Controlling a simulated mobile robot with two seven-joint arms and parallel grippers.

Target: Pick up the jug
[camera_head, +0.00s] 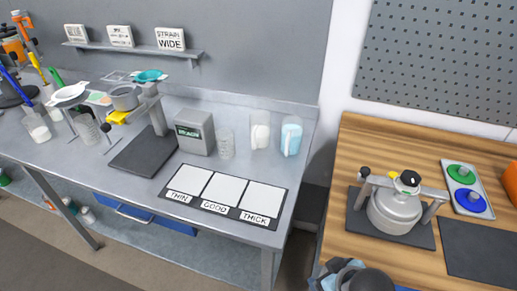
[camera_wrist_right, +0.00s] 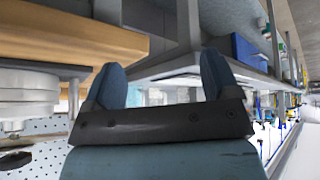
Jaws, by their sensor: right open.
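Two clear jug-like containers stand side by side at the right back of the grey bench. One jug (camera_head: 291,136) has light-blue contents and what looks like a handle. The other container (camera_head: 260,130) has white contents. I cannot tell which one the task means. My right gripper (camera_head: 340,270) shows at the bottom edge of the head view, in front of the wooden table and well away from both. In the right wrist view my right gripper (camera_wrist_right: 160,80) is open, with nothing between its fingers. My left gripper is not in view.
A dark mat with white panels (camera_head: 224,193) lies on the bench front. A grey box (camera_head: 194,132) and an empty glass (camera_head: 226,143) stand left of the containers. The wooden table (camera_head: 380,145) holds a metal drum in a stand (camera_head: 395,208) and a button panel (camera_head: 467,188).

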